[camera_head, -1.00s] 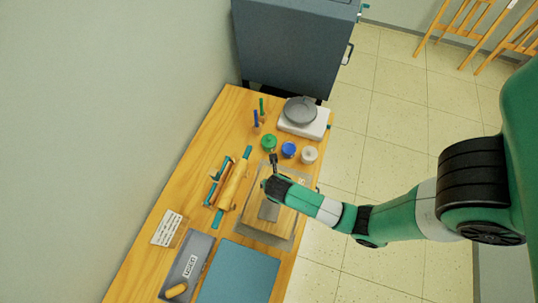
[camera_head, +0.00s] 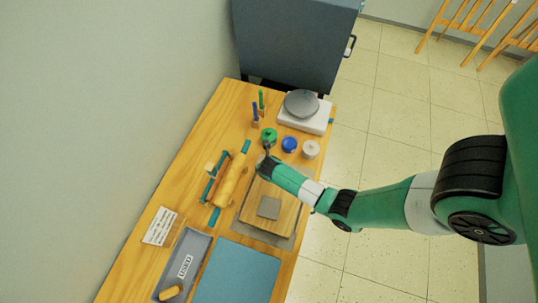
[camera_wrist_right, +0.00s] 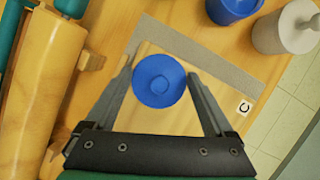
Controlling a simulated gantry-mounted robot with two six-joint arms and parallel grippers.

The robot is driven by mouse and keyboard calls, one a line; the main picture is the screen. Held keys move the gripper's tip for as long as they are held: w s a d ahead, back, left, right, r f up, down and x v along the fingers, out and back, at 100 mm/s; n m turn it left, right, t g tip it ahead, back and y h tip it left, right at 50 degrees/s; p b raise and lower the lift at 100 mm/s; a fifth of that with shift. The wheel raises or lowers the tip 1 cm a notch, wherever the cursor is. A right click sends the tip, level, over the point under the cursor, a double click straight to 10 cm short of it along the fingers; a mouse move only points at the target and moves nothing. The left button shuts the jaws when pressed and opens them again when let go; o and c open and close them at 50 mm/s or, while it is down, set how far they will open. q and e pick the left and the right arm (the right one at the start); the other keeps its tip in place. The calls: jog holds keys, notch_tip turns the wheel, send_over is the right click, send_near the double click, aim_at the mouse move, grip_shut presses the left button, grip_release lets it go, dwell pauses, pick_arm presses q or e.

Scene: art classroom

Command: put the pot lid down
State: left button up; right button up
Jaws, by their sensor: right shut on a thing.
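The pot lid (camera_wrist_right: 160,82) is a round blue disc with a small knob, seen in the right wrist view. My right gripper (camera_wrist_right: 161,80) is shut on it, with one finger at each side of the disc. The lid is above the top end of the wooden board; I cannot tell whether it touches anything below. In the head view my right gripper (camera_head: 265,153) is beside the green pot (camera_head: 269,136) and hides the lid. A blue pot (camera_head: 289,144) stands to the right; it also shows in the right wrist view (camera_wrist_right: 235,6). My left gripper is not in view.
A white pot (camera_head: 310,149) stands right of the blue one. A scale (camera_head: 305,119) with a grey pan is behind. A blue mat (camera_head: 236,272) is in front.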

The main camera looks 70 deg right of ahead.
jog(key=shift+f, duration=0.2)
jog(key=o, duration=1)
jog(key=shift+r, duration=0.2)
jog(key=shift+a+r, duration=0.1)
jog(key=shift+r, duration=0.25)
jog(key=p+v, duration=0.4)
jog(key=v, duration=0.7)
jog(key=shift+s+a+r+p, duration=0.1)
jog(key=shift+s+p, duration=0.05)
jog(key=shift+p, duration=0.25)
